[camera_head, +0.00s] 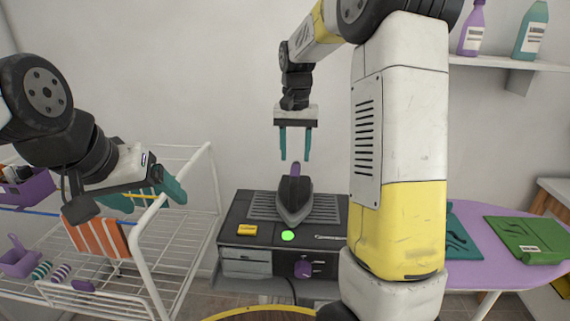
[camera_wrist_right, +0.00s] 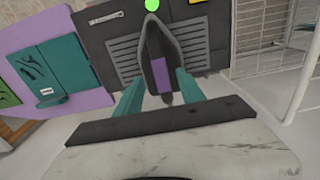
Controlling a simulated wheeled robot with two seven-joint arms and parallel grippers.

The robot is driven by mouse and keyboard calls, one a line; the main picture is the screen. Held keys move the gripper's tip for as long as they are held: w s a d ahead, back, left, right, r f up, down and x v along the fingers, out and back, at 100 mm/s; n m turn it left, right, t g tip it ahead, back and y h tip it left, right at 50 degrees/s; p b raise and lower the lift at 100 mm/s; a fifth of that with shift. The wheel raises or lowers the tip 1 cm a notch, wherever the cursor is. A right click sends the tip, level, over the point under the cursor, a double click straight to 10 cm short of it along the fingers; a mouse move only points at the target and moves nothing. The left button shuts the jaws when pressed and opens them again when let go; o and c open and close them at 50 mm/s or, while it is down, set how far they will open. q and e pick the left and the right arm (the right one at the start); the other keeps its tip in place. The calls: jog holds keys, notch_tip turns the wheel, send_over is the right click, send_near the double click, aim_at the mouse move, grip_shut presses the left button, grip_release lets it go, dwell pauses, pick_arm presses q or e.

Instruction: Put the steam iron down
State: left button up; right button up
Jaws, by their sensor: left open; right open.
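The steam iron (camera_head: 294,200), dark grey with a purple part on its handle, rests on the ridged plate on top of the dark cabinet (camera_head: 232,214). My right gripper (camera_head: 296,158) is open and empty, pointing down above the iron. In the right wrist view the iron (camera_wrist_right: 158,48) shows beyond the two teal fingers (camera_wrist_right: 158,90), with its rear end nearest them. I cannot tell from these frames whether the fingertips touch it. My left gripper (camera_head: 172,188) is open near the white rack, far to the left of the iron.
A yellow block (camera_head: 247,230) and a lit green button (camera_head: 288,236) are at the cabinet's front. A white wire drying rack (camera_head: 180,240) stands left. A purple ironing board (camera_head: 490,222) with folded green cloth (camera_head: 527,239) is right. My right arm hides the cabinet's right side.

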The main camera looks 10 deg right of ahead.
notch_tip(320, 180, up, 5)
jog(key=s+r+n+t+y, duration=0.2)
jog(key=s+r+t, duration=0.15)
jog(key=s, duration=1.05)
jog(key=s+a+f+n+t, duration=0.1)
jog(key=s+a+f+t, duration=0.1)
jog(key=s, duration=0.8)
jog(key=shift+f+n+t, duration=0.35)
jog(key=shift+f+n, duration=0.05)
jog(key=shift+s+a, duration=0.1)
